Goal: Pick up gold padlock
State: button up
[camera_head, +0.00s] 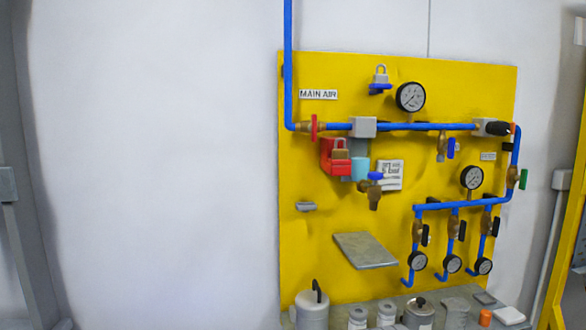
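A small gold padlock (340,154) with a grey shackle shows at a red holder (330,158) on the yellow panel, just below the blue pipe and left of centre on the board. It looks upright. I cannot tell whether it hangs on the holder or rests in it. My gripper is not in view, so its distance from the padlock does not show.
The yellow panel (300,240) carries blue pipes, gauges and valves. A red valve handle (314,127) is just above left of the holder, and a light-blue cylinder (360,169) is beside it. A grey sloped plate (365,251) juts out below. Several containers stand on a grey shelf.

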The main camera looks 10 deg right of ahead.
aim_at(337, 154)
jog(key=u, duration=0.05)
jog(key=k, duration=1.6)
jog(key=z, duration=0.8)
jog(key=i, duration=2.15)
jog(key=u, duration=0.25)
jog(key=k, duration=0.9)
jog(key=u, duration=0.2)
jog(key=i, duration=0.9)
jog(key=z, duration=0.1)
